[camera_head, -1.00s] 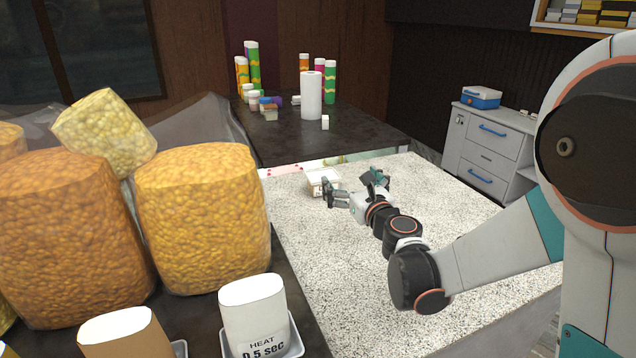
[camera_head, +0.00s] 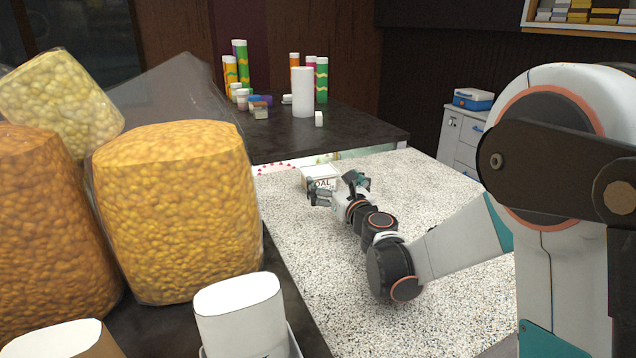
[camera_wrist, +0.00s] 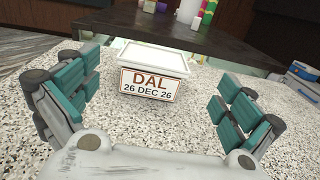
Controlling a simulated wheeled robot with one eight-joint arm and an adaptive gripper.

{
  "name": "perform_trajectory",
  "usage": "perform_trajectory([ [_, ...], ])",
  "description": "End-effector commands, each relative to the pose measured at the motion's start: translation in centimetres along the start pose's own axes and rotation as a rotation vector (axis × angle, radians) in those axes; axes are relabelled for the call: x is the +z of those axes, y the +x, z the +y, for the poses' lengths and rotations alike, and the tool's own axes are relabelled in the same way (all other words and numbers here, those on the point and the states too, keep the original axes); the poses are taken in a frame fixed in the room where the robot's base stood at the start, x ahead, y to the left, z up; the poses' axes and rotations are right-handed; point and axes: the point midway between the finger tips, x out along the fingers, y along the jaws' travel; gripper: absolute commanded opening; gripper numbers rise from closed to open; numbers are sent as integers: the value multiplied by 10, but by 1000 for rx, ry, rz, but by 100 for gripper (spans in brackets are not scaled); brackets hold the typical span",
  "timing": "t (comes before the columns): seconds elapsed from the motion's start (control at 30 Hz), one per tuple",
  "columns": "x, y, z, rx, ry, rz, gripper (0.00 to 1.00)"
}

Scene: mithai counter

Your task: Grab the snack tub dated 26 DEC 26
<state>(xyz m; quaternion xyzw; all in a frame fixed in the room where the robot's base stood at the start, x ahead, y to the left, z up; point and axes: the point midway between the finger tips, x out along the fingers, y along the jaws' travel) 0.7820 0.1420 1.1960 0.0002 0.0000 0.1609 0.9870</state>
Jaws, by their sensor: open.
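The snack tub (camera_wrist: 153,68) is a small white lidded box with a label reading "DAL 26 DEC 26". It stands upright on the speckled counter (camera_wrist: 200,150), and in the wrist view it lies ahead of my gripper, between the lines of its two fingers. It also shows in the head view (camera_head: 318,173), partly hidden by my gripper. My gripper (camera_wrist: 156,100) is open and empty, with a teal-padded finger on each side. It also shows in the head view (camera_head: 342,190), just in front of the tub, and I cannot tell any contact.
Large clear bags of yellow and orange snacks (camera_head: 175,210) stand at the left. White scoops or packets (camera_head: 240,318) stand in front of them. A dark table (camera_head: 350,130) behind holds a white paper roll (camera_head: 303,92), coloured tubes and small jars. The speckled counter right of the tub is clear.

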Motion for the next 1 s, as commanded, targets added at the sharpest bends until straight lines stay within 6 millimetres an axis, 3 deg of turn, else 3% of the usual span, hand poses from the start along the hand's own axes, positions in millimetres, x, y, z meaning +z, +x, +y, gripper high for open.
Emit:
perform_trajectory([
  [0.2,-2,36,1,0,0,0,100],
  [0.47,-2,49,2,0,0,0,100],
  [0.8,-10,92,6,-1,0,0,100],
  [1.0,-8,96,6,-1,0,0,100],
])
